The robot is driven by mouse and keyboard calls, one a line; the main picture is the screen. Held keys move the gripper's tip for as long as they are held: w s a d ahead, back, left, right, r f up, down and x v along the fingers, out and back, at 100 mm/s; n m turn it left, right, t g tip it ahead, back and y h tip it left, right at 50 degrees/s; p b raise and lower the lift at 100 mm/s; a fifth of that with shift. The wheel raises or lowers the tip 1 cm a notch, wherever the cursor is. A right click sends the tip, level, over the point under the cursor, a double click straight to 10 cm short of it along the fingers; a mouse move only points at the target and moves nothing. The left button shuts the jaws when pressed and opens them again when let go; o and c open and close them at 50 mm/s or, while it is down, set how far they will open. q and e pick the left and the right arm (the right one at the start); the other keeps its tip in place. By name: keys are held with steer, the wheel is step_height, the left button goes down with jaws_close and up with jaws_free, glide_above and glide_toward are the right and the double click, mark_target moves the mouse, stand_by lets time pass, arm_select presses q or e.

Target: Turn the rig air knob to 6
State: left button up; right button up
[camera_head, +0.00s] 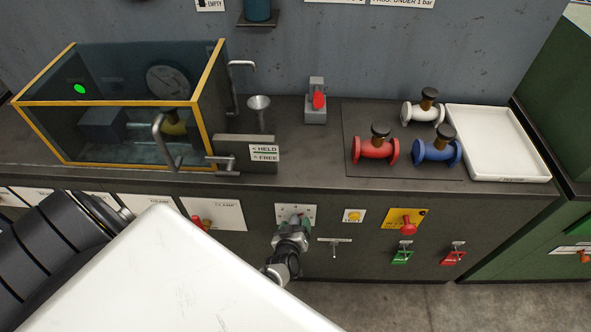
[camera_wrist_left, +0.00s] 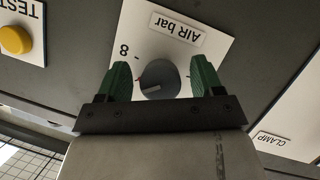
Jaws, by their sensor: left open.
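The air knob (camera_wrist_left: 158,88) is a round dark grey dial on a white plate (camera_wrist_left: 185,42) marked "AIR bar", upside down in the left wrist view. An "8" with a tick shows at the plate's upper left; other numbers are hidden. A small reddish mark shows on the knob's left edge; its exact reading cannot be told. My left gripper (camera_wrist_left: 161,67) is open, its green fingers on either side of the knob; contact cannot be told. In the head view my left gripper (camera_head: 293,222) is at the white air plate (camera_head: 306,211) on the cabinet front, hiding the knob.
A yellow button (camera_head: 353,215), a T-handle (camera_head: 334,246), a red knob (camera_head: 407,225) and green (camera_head: 402,257) and red (camera_head: 453,257) switches sit right of the plate. A glass-walled box (camera_head: 110,105), several flanged spools and a white tray (camera_head: 500,143) stand on the bench.

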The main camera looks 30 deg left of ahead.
arm_select(q)
steer(key=p+v, duration=0.6)
steer(key=v, duration=0.5)
steer(key=shift+f, duration=0.1)
steer(key=s+d+f+m+g+h+b, duration=0.35)
steer(key=s+f+m+h, duration=0.2)
steer(key=s+f, duration=0.5)
steer(key=s+a+f+m+g+b, duration=0.1)
steer(key=s+f+m+g, duration=0.2)
steer(key=s, duration=0.6)
steer(key=s+a+f+m+g+b, duration=0.1)
steer(key=s+a+f+m+g, duration=0.1)
steer(key=s+f+g, duration=0.3)
steer(key=s+f+m, duration=0.1)
steer(key=s+f, duration=0.2)
steer(key=s, duration=0.1)
steer(key=shift+m, duration=0.35)
